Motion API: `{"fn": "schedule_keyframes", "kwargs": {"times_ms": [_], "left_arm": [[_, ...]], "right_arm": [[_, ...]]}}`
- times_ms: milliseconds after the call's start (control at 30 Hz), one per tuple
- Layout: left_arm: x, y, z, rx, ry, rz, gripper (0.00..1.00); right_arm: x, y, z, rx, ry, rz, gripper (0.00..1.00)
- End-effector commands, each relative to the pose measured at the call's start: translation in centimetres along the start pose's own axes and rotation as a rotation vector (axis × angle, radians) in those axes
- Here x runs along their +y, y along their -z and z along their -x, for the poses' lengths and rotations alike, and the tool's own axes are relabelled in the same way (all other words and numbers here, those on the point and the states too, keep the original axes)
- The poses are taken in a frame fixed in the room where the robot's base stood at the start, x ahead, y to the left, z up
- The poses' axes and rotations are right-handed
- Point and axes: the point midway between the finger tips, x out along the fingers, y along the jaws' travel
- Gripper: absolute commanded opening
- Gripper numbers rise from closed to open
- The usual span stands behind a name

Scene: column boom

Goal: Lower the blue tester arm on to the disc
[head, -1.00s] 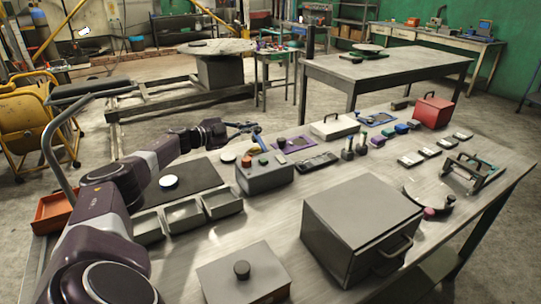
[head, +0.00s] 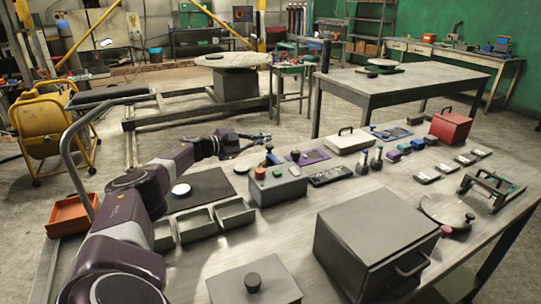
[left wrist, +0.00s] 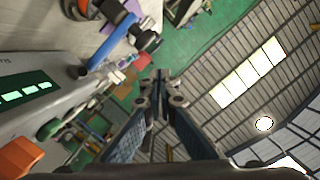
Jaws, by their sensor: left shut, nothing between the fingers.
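The blue tester arm (head: 272,158) stands tilted up behind a grey box in the head view. In the left wrist view it is a blue bar (left wrist: 112,42) with a dark knob at its end. My left gripper (head: 267,137) is just above and behind it in the head view, shut and empty. In the left wrist view its fingertips (left wrist: 160,78) are close together, apart from the bar. A pale disc (head: 242,168) lies left of the grey box; I cannot tell if it is the task's disc. My right gripper is not in view.
The grey box (head: 280,190) with orange and green buttons stands right in front of the blue arm. A purple mat (head: 318,156) lies to the right. Open grey trays (head: 195,226), a large grey box (head: 372,225) and a lidded box (head: 225,285) crowd the front.

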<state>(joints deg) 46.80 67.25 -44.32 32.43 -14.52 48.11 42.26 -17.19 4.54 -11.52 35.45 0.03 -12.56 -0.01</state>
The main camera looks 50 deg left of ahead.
Motion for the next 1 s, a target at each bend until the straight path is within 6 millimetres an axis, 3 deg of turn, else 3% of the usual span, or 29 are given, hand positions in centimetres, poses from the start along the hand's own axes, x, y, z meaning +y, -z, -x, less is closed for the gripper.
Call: {"fn": "schedule_keyframes", "kwargs": {"times_ms": [600,1000], "left_arm": [[0.1,-0.2,5.9,-0.005,-0.003,-0.001,0.0],[0.0,0.0,7.2,-0.001,0.0,0.0,0.0]], "right_arm": [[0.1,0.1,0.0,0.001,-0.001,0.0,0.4],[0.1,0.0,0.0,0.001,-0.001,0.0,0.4]]}}
